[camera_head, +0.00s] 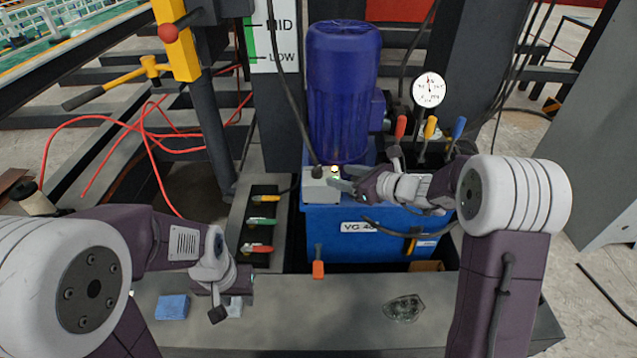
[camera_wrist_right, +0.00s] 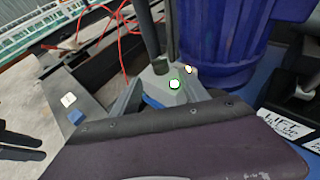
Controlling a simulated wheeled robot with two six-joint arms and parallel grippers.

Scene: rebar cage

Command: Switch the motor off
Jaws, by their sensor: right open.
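The blue motor (camera_head: 343,90) stands upright on a blue tank (camera_head: 325,222) labelled VG 46. A small grey switch box (camera_head: 318,186) with a pale, green-ringed button (camera_head: 335,171) sits at the motor's foot. My right gripper (camera_head: 340,184) is open at the right side of this box. In the right wrist view the switch box (camera_wrist_right: 170,88) lies just beyond the gripper, with the green-ringed button (camera_wrist_right: 174,84) and a yellowish spot in sight. Whether a finger touches the box is unclear. My left gripper (camera_head: 225,309) hangs low over the bench, and its finger gap is unclear.
Red, yellow and blue levers (camera_head: 430,128) and a round gauge (camera_head: 429,90) stand right of the motor. A grey bench (camera_head: 350,305) in front holds a blue block (camera_head: 172,307) and a glassy dish (camera_head: 404,308). A black cable runs down to the switch box.

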